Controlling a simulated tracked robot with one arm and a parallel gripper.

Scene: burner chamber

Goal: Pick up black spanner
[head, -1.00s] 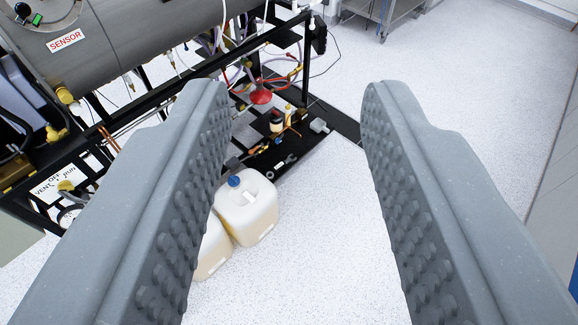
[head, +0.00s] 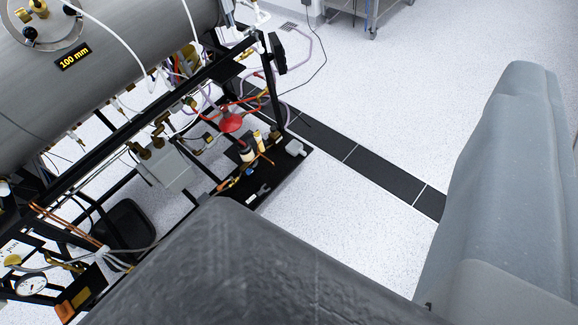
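My gripper (head: 365,135) shows as two separate large bodies with floor visible between them. One is a dark textured finger (head: 240,270) across the bottom centre, close to the camera. The other is a light grey finger (head: 510,190) at the right. Nothing shows between them. A small, pale spanner-like tool (head: 263,188) lies on the black base plate (head: 285,168) of the rig, beyond and above the dark finger and apart from it. I cannot make out a clearly black spanner. The dark finger hides the floor in front of the plate.
A large grey cylinder (head: 100,85) marked 100 mm sits on a black frame (head: 130,130) at the left, with hoses, cables and fittings. A red round part (head: 231,122) is above the base plate. Black floor strips (head: 383,180) run to the right.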

